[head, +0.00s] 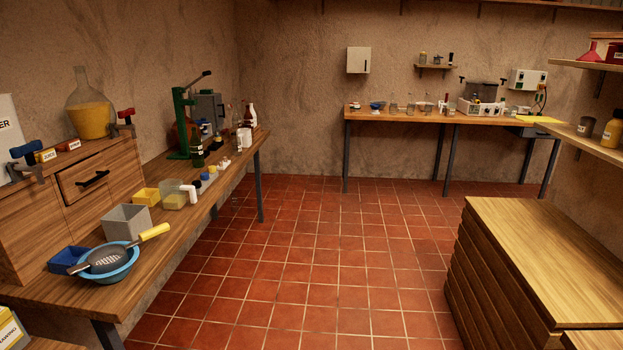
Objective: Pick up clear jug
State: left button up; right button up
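A see-through jug-like vessel (173,197) with pale yellowish contents or tint stands on the left wooden bench (226,176), near its front edge. A white part (191,189) sits at its right side; I cannot tell whether it is a handle or a separate piece. A large clear glass carboy (92,112) with amber liquid stands higher, on the wooden cabinet at left. Several small clear vessels stand on the far bench, too small to tell apart. Neither of my grippers is in view.
Near the vessel are a yellow bin (146,196), a grey square tub (126,222), and a blue bowl (108,267) with a yellow-handled strainer. A green press (181,120) and bottles stand farther back. A wooden crate stack (540,250) is at right. The tiled floor between is clear.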

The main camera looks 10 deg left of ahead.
aim_at(173, 192)
jog(key=i+l+u, duration=0.15)
jog(key=i+u, duration=0.3)
jog(key=i, duration=0.15)
jog(key=i+l+u, duration=0.3)
jog(key=i+u, duration=0.15)
jog(key=i+l+u, duration=0.45)
jog(key=i+l, duration=0.15)
